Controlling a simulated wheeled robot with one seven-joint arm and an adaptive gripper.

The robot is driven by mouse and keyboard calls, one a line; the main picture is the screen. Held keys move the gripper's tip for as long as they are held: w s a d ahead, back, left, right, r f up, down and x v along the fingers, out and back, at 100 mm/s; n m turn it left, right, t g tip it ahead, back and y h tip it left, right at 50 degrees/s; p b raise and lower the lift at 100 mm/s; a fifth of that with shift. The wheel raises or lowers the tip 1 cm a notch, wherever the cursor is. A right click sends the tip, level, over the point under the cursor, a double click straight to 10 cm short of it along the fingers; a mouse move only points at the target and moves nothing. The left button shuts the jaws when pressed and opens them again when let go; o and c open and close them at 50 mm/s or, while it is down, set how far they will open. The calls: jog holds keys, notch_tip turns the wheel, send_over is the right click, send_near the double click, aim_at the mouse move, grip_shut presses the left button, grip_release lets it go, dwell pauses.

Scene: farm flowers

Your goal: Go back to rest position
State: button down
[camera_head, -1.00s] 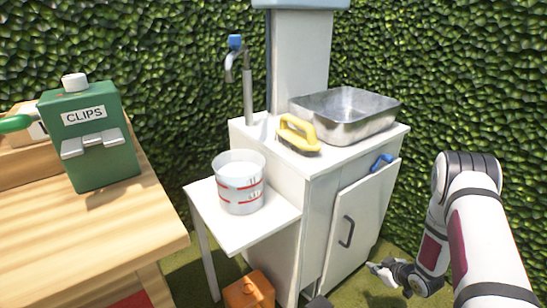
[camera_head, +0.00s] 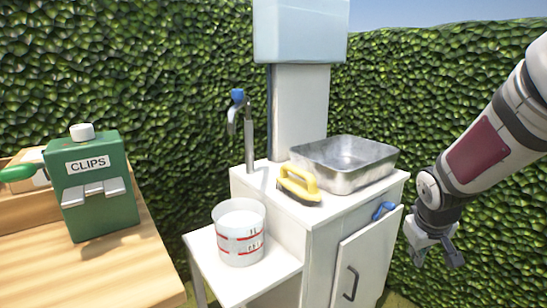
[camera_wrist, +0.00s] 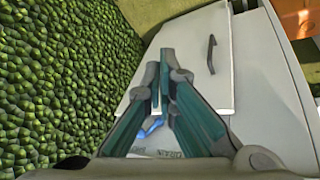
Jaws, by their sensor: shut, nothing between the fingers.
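My gripper (camera_head: 436,258) hangs at the right of the head view, to the right of the white cabinet (camera_head: 322,215) and apart from it. In the wrist view its fingers (camera_wrist: 160,66) are together and hold nothing. Behind them are the cabinet door with its dark handle (camera_wrist: 211,54) and a blue object (camera_wrist: 150,128), partly hidden by the fingers.
A metal basin (camera_head: 345,165) and a yellow-handled brush (camera_head: 300,184) sit on the cabinet top. A measuring bucket (camera_head: 239,232) stands on the lower side shelf. A green clips dispenser (camera_head: 92,190) stands on the wooden table (camera_head: 120,270). A hedge (camera_wrist: 50,80) lies behind.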

jog(key=s+a+r+m+g+y, duration=0.1)
jog(key=s+a+r, duration=0.3)
jog(key=s, duration=0.8)
jog(key=s+a+r+g+y, duration=0.15)
jog(key=s+a, duration=0.35)
jog(key=s, duration=0.6)
jog(key=s+a+r+m+g, duration=0.15)
jog(key=s+a+r, duration=0.3)
jog(key=s, duration=0.75)
notch_tip(320, 180, up, 34)
jog(key=t+p, duration=0.4)
jog(key=p, duration=2.9)
jog(key=shift+w+d+n, duration=0.25)
jog(key=shift+w+n, duration=0.05)
jog(key=shift+n, duration=0.15)
jog(key=shift+w+f, duration=0.1)
